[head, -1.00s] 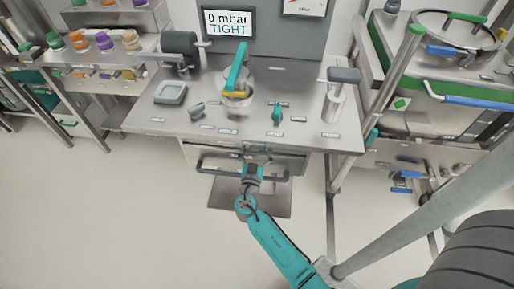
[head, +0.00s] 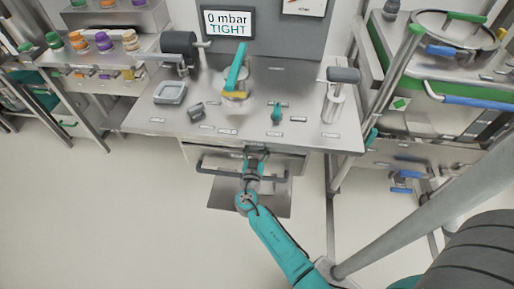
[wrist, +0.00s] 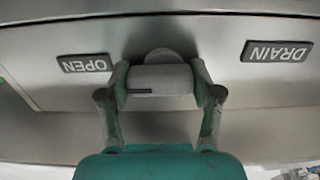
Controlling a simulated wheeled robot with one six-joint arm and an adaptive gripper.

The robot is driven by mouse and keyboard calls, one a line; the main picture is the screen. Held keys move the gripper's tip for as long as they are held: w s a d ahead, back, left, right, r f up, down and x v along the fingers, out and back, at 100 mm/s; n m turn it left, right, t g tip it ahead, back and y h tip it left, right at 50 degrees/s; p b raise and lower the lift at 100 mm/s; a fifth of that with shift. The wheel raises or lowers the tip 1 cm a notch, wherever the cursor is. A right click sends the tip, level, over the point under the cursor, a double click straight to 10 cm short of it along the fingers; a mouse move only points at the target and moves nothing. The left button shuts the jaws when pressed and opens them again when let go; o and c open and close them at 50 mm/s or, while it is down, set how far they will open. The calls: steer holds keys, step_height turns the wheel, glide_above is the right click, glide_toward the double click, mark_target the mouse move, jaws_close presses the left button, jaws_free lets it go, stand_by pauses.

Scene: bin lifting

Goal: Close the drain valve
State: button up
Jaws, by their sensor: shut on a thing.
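The drain valve's grey bar-shaped handle (wrist: 158,86) lies crosswise in front of a round grey boss on a steel panel in the wrist view. The panel carries a DRAIN label (wrist: 277,52) to the right and an OPEN label (wrist: 86,64) to the left, both upside down. My gripper (wrist: 163,76) is shut on the handle, one finger at each end. In the head view my gripper (head: 256,155) is at the bench's front face, and the handle is hidden behind it.
The steel bench (head: 300,80) bears a teal lever (head: 236,67), a small teal knob (head: 276,111) and a grey tray (head: 171,92). A screen (head: 228,22) reads "0 mbar TIGHT". A grey bar handle (head: 215,167) spans the front below the bench top. The floor at left is open.

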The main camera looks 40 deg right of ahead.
steer(key=n, duration=0.8)
steer(key=shift+r+n, duration=0.15)
steer(key=shift+n, duration=0.25)
steer(key=n, duration=0.4)
steer(key=shift+w+a, duration=0.1)
steer(key=shift+w+n, duration=0.1)
steer(key=shift+n, duration=2.4)
steer(key=o, duration=1.2)
steer(key=shift+c, duration=0.2)
